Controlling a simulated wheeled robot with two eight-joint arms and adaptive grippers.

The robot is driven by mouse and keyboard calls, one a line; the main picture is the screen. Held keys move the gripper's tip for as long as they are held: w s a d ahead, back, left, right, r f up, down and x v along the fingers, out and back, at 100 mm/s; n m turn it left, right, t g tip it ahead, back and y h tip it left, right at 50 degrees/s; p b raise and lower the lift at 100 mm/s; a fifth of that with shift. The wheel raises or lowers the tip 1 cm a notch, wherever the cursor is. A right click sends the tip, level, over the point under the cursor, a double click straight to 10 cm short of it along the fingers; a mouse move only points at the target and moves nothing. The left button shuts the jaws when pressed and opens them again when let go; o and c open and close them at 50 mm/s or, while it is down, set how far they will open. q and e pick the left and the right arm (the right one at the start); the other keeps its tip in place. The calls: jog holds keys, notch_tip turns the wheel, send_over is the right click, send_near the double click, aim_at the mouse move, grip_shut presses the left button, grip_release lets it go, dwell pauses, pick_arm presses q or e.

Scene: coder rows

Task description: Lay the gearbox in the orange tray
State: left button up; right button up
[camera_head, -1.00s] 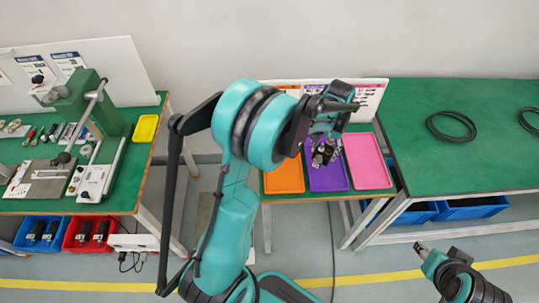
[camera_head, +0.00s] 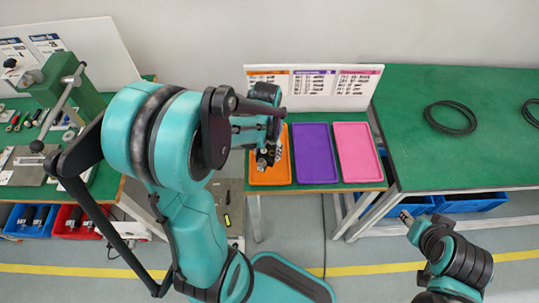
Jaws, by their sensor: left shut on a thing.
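The orange tray (camera_head: 284,172) lies at the left of three trays on the small green table, partly hidden by my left arm and gripper. My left gripper (camera_head: 269,147) is over the orange tray, shut on the gearbox (camera_head: 266,158), a small dark and metallic part. The gearbox appears over the tray's middle; I cannot tell whether it touches the tray floor. My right gripper (camera_head: 405,216) is low at the right, away from the trays, and too small to tell open or shut.
A purple tray (camera_head: 316,153) and a pink tray (camera_head: 357,152) stand empty to the right. A label board (camera_head: 330,87) stands behind them. The right bench (camera_head: 460,150) holds black cable rings. A green press (camera_head: 70,90) stands on the left bench.

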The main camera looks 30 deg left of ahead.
aim_at(269, 153)
pick_arm(q)
jog(key=w, duration=0.1)
jog(key=w+f, duration=0.1)
jog(key=w+a+f+b, duration=0.1)
jog(key=shift+w+f, duration=0.25)
jog(key=shift+w, duration=0.1)
notch_tip(269, 153, down, 4)
jog(key=shift+r+b, duration=0.1)
jog(key=shift+b, duration=0.9)
jog(key=shift+s, duration=0.1)
jog(key=o, duration=1.7)
jog(key=shift+c, duration=0.2)
